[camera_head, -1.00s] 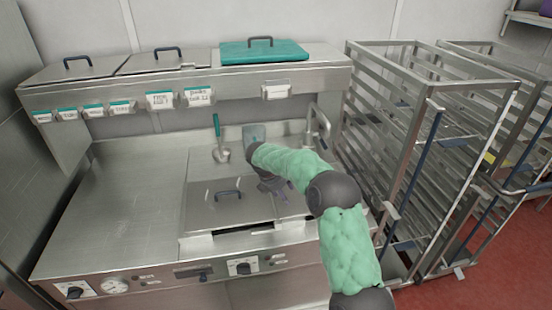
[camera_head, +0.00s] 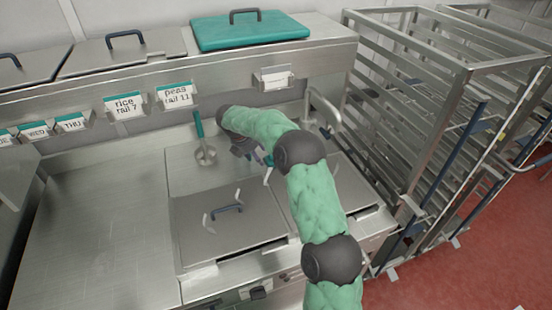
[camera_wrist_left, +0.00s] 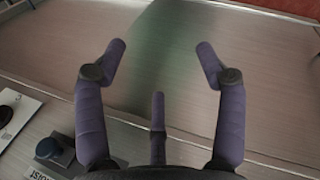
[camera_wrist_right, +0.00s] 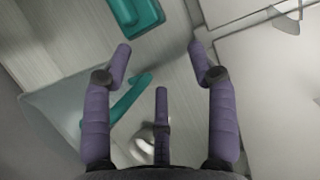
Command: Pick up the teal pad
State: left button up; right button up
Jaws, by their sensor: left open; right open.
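The teal pad (camera_wrist_right: 133,10) shows at the top edge of the right wrist view, partly cut off, with a darker raised part. It lies on a steel surface beyond my right fingertips. A small bit of teal (camera_head: 268,160) shows beside my right gripper in the head view; the arm hides most of that spot. My right gripper (camera_wrist_right: 160,50) is open, with nothing between its fingers. In the head view my right gripper (camera_head: 245,148) hangs over the back of the counter. My left gripper (camera_wrist_left: 160,48) is open and empty above a steel surface; the head view does not show it.
A teal-handled utensil (camera_head: 203,145) stands left of my right gripper; its teal handle (camera_wrist_right: 130,96) runs close to my right fingers. A steel lid (camera_head: 195,235), a bent tap (camera_head: 325,105), a shelf with a teal lid (camera_head: 215,35) and racks (camera_head: 420,110) surround the arm.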

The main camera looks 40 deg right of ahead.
jog(key=d, duration=0.5)
jog(key=d+b, duration=0.1)
jog(key=d, duration=0.1)
jog(key=shift+w+d, duration=0.35)
jog(key=shift+w, duration=0.05)
jog(key=x, duration=0.2)
jog(key=b+x, duration=0.1)
jog(key=x, duration=0.2)
jog(key=shift+d, duration=0.4)
grip_shut()
